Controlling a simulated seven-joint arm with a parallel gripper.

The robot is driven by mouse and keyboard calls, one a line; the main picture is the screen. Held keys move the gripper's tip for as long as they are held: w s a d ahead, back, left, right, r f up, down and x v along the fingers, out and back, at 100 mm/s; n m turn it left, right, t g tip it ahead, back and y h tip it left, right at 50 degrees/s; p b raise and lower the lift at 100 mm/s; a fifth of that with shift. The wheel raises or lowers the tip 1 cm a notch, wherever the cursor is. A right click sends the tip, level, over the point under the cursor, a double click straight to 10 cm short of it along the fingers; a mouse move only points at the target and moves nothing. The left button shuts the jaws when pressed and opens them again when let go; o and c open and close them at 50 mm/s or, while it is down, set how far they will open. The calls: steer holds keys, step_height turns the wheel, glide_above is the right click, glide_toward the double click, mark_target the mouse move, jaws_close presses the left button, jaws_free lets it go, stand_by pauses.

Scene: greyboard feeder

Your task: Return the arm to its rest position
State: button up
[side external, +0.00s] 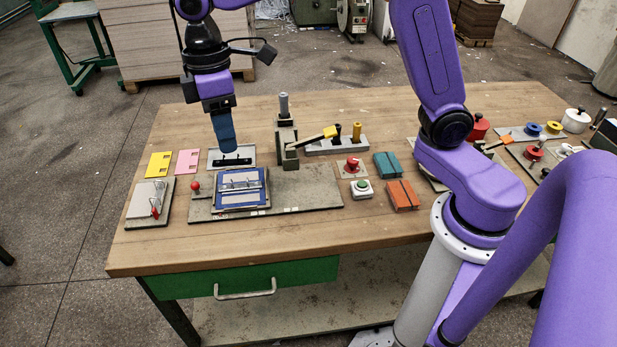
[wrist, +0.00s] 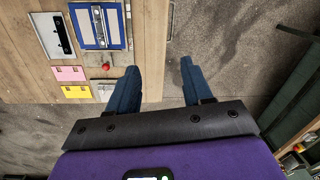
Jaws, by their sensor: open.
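My gripper (side external: 225,147) hangs above the left part of the workbench in the side external view, with its blue fingers pointing down. In the wrist view my gripper (wrist: 160,78) shows two fingers spread wide apart with nothing between them. The gap frames the bench edge and the grey floor beyond. The bench (side external: 330,232) has a wooden top. A blue-framed fixture (side external: 240,207) sits on a grey baseboard (side external: 310,190) below and in front of my gripper. My gripper appears apart from everything on the bench.
A grey upright post (side external: 285,135) stands close right of my gripper. A slotted tray (side external: 231,154) lies near beneath it. Yellow (side external: 158,165) and pink (side external: 188,160) cards lie to the left. Red (side external: 352,165) and green (side external: 361,187) buttons sit right. Air above the bench's left end is clear.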

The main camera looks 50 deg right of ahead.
steer(key=s+d+f, duration=0.1)
steer(key=s+d, duration=0.4)
steer(key=s, duration=0.3)
steer(key=s+d+f, duration=0.2)
steer(key=s+d, duration=0.2)
steer(key=s, duration=0.4)
steer(key=s+d+f+n+t, duration=0.1)
steer(key=s+d+f, duration=0.1)
steer(key=s+d, duration=0.3)
steer(key=s, duration=0.3)
steer(key=shift+s+d+f, duration=0.2)
steer(key=shift+d, duration=0.15)
